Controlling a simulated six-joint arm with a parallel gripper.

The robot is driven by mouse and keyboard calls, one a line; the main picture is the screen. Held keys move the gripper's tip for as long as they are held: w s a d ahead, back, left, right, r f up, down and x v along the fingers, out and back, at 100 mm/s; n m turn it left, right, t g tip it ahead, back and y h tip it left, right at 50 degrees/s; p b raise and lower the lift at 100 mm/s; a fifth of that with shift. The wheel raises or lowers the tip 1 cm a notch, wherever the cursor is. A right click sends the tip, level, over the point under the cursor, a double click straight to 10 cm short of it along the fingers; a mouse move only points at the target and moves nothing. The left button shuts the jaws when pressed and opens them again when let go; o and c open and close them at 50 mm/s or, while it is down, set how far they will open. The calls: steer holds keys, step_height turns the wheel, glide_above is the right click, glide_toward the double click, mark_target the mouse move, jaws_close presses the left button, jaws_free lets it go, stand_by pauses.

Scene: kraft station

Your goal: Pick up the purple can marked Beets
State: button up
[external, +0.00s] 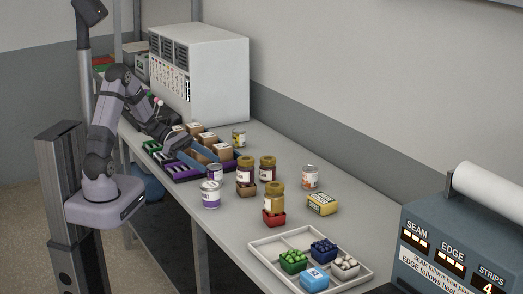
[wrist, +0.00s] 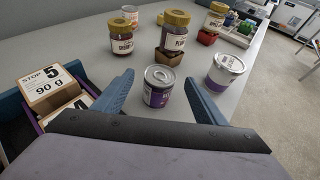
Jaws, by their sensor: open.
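My gripper (wrist: 159,78) is open, its two blue fingers spread on either side of a can with a purple label (wrist: 157,94). This can stands upright and slightly beyond the fingertips, and no finger visibly touches it. It also shows in the external view (external: 215,174), near the fingers. The print on both is too small to read surely, so I cannot tell which says Beets.
Jars with gold lids (external: 246,167) stand beyond the cans, some on small boxes. A tray of cartons (wrist: 47,88) lies left of my gripper. A yellow box (external: 322,204), an orange-labelled can (external: 310,178) and a white divided tray (external: 262,250) are farther along the table.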

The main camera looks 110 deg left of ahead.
steer(key=shift+x, duration=1.15)
steer(key=shift+c, duration=0.6)
steer(key=c, duration=1.1)
steer(key=shift+r, duration=0.15)
step_height(320, 180, up, 10)
